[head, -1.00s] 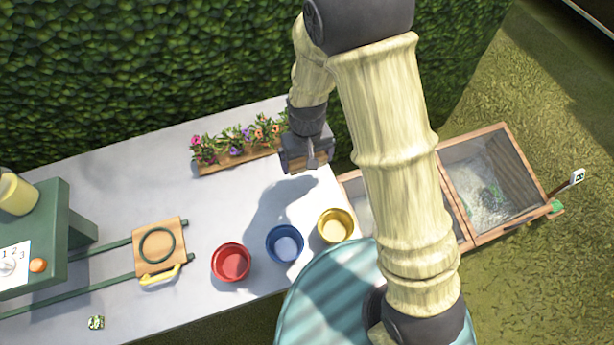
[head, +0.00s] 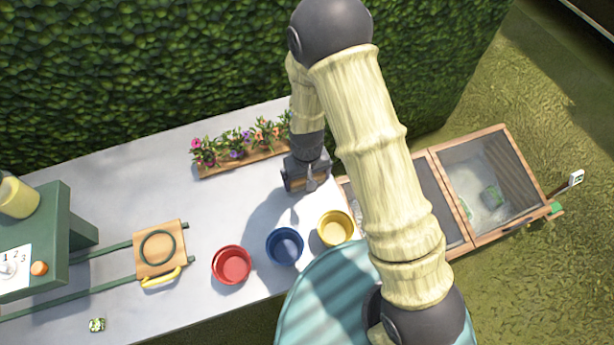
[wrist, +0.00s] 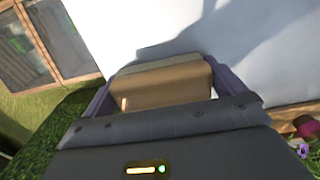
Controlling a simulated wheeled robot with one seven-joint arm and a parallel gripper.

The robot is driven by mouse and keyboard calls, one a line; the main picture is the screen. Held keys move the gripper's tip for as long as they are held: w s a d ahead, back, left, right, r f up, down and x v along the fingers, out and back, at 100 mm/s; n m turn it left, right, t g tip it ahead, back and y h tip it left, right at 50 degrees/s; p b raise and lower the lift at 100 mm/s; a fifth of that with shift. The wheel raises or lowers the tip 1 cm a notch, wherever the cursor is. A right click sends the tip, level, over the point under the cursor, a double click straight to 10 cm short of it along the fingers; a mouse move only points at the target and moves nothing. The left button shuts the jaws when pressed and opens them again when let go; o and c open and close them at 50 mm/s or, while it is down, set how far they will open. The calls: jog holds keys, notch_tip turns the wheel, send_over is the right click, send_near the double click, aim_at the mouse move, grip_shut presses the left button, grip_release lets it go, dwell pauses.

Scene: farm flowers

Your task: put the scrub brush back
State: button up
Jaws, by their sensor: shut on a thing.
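My gripper (head: 308,186) hangs over the right end of the white table (head: 170,190), right of the flower planter's end and behind the blue and yellow bowls. In the wrist view its two purple-grey fingers (wrist: 162,72) are shut on a tan, wood-coloured block (wrist: 165,88), which appears to be the scrub brush. Only the block's plain tan faces show; no bristles are visible. In the head view the block is hard to make out against my gripper. The pale tabletop shows beyond it in the wrist view.
A flower planter (head: 243,163) stands along the back edge. Red (head: 231,265), blue (head: 285,246) and yellow (head: 335,229) bowls stand near the front. A wooden board (head: 160,248) and green stand (head: 38,238) are left. A wood-framed box (head: 490,190) is right of the table.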

jog(key=shift+f, duration=0.15)
jog(key=o, duration=0.6)
notch_tip(320, 180, up, 12)
jog(key=shift+s+r+b, duration=0.1)
jog(key=shift+r+b, duration=0.1)
jog(key=shift+b, duration=0.2)
dwell(0.7)
